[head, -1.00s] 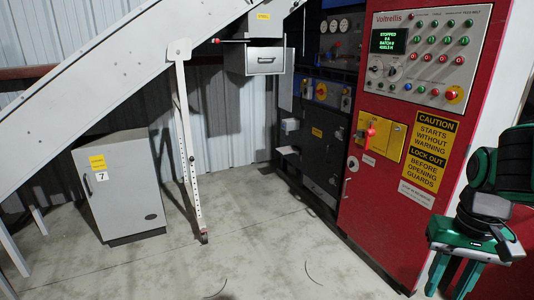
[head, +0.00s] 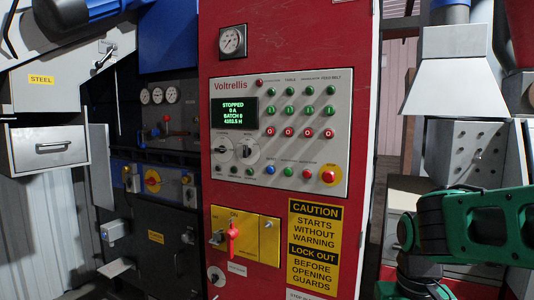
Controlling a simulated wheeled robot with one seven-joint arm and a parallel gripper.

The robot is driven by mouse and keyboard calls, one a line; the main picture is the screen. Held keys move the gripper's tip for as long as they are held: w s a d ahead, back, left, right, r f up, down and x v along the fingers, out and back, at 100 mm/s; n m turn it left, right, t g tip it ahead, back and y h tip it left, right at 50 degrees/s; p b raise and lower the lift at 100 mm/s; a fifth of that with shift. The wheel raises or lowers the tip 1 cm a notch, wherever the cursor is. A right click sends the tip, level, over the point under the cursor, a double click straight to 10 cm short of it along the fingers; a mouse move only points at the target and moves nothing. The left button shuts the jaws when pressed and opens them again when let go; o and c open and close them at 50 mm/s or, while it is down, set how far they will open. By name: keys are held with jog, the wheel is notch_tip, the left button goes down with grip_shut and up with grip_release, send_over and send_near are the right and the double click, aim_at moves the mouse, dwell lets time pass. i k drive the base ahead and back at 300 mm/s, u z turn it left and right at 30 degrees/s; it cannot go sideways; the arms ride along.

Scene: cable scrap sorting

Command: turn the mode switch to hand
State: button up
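The control panel (head: 318,135) is on the front of the red cabinet, in the middle of the head view. Two rotary switches sit side by side below its green-lettered display: a left one (head: 222,148) and a right one (head: 247,152). Their labels are too small to read, so I cannot tell which is the mode switch or where it points. The display (head: 234,111) reads STOPPED. My green arm is at the lower right, clear of the panel. My gripper's fingers do not show.
An emergency stop button (head: 329,174) sits at the panel's lower right, beneath rows of green and red buttons. A red handle (head: 232,234) stands out from the yellow plate (head: 262,232) below. A grey hopper (head: 459,77) stands at the right.

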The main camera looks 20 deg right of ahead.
aim_at(247, 151)
jog(key=z, duration=0.05)
jog(key=i, duration=0.25)
jog(key=z, duration=0.05)
jog(key=k, duration=1)
jog(key=z, duration=0.65)
jog(key=i, duration=1.4)
jog(key=u, duration=1.5)
